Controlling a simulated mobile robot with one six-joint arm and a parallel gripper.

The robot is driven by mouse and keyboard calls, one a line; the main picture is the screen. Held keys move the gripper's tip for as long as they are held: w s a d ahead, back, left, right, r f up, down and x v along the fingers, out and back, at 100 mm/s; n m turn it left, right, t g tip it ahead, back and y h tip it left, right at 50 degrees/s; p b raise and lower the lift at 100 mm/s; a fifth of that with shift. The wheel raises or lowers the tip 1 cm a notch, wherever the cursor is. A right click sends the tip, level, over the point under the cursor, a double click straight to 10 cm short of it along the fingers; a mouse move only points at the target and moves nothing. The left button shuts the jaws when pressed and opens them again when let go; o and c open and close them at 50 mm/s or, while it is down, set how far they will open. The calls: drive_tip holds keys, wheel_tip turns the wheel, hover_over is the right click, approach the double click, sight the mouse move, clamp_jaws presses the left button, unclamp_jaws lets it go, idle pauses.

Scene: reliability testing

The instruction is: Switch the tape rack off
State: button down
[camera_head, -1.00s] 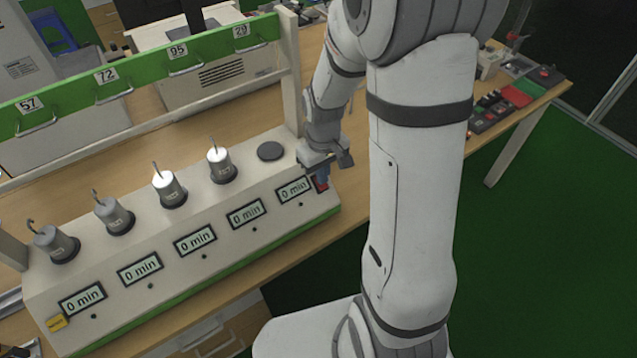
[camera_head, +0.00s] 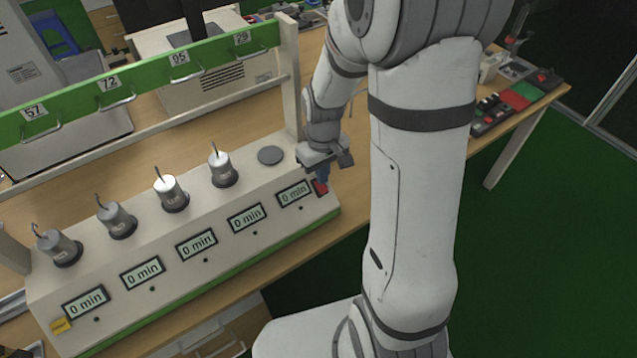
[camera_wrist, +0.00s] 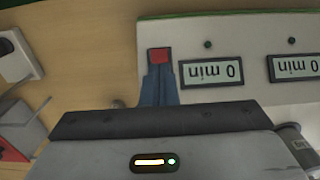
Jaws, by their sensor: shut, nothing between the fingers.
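The tape rack (camera_head: 130,287) is a long cream box on the wooden table, with several displays reading 0 min and a green strip along its lower front. Its red switch (camera_head: 320,187) sits at the right end of the front face, beside the rightmost display (camera_head: 294,194). My gripper (camera_head: 324,176) is shut and empty, its blue fingertips at the switch. In the wrist view the fingertips (camera_wrist: 158,78) lie just under the red switch (camera_wrist: 159,56) and overlap its lower edge. I cannot tell whether they touch it, or which way the switch is tipped.
Several grey weights with hooks stand on the rack, one of them here (camera_head: 222,166); the rightmost round pad (camera_head: 271,155) is empty. A green rail (camera_head: 150,80) with numbered hooks rises behind. Red and green boards (camera_head: 517,97) lie at the table's far right.

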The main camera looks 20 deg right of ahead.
sight(322, 189)
wheel_tip(322, 189, up, 5)
drive_tip(key=p, duration=0.3)
drive_tip(key=shift+f, duration=0.15)
idle(0.5)
drive_tip(key=s+r+m+t, duration=0.3)
drive_tip(key=s+r, duration=1.1)
drive_tip(key=r, duration=0.1)
drive_tip(key=shift+a+r+m, duration=0.15)
drive_tip(key=shift+a+m, duration=0.15)
drive_tip(key=shift+a, duration=0.05)
